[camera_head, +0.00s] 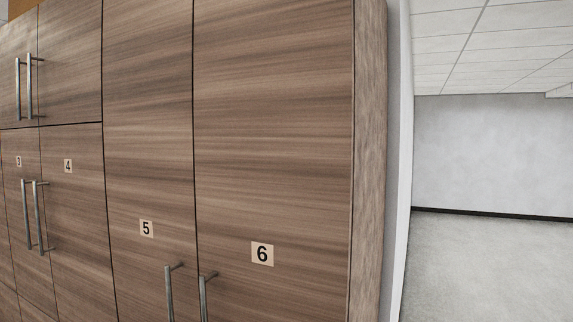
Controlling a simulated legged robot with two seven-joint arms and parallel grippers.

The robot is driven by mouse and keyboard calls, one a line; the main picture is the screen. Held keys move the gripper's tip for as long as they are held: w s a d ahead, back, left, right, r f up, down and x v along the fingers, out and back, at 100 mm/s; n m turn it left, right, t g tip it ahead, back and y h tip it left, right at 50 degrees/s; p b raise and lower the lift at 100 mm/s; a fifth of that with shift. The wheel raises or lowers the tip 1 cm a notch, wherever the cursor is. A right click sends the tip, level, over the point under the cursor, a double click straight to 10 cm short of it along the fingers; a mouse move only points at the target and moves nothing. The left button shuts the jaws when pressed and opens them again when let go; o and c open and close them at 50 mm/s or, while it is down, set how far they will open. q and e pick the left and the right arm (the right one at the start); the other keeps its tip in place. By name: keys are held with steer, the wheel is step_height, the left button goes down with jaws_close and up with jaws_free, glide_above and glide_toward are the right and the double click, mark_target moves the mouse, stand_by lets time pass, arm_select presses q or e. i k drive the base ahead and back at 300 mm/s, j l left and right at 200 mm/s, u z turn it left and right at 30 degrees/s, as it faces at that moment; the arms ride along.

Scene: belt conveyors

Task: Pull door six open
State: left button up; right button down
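Door six (270,150) is a tall brown wood-grain door at the right end of the cabinet, marked with a "6" label (262,253). It looks closed, flush with door five (148,120) on its left. Its metal bar handle (204,298) stands upright near its left edge, and the handle's lower part is cut off by the bottom of the view. Door five's handle (169,292) is just left of it. Neither of my grippers shows in the head view.
Doors three (18,190) and four (75,220), with bar handles, are at the left, and unlabelled upper doors sit above them. The cabinet's side panel (369,160) and a pale wall edge stand right of door six. Open grey floor (490,265) lies at the right.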

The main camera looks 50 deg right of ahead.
mark_target(273, 80)
steer(key=z, duration=1.45)
